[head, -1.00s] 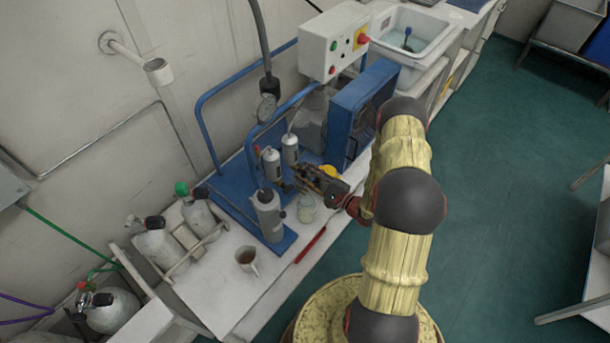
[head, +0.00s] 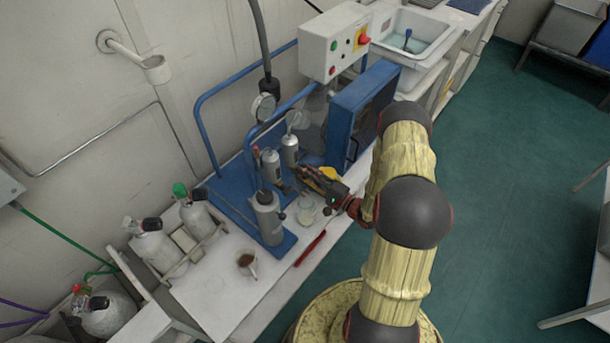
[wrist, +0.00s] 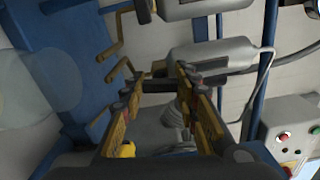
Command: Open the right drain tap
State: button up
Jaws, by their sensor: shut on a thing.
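Two silver filter canisters hang upright side by side on the blue panel frame, the left one (head: 270,163) and the right one (head: 290,150). My gripper (head: 300,172) is at the lower end of the right canister. In the wrist view the right canister (wrist: 212,55) lies sideways just beyond the fingers. My gripper (wrist: 162,82) is shut on a small dark part there, which appears to be the right drain tap (wrist: 158,86). The fingers hide most of the tap, and its handle angle cannot be told.
A larger grey cylinder (head: 268,218) stands left of my gripper. A yellow part (head: 329,172) is beside my gripper. A blue box (head: 358,110) stands behind.

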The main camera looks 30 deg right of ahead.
jog(key=o, duration=1.1)
jog(key=shift+o, duration=0.4)
jog(key=v, duration=1.2)
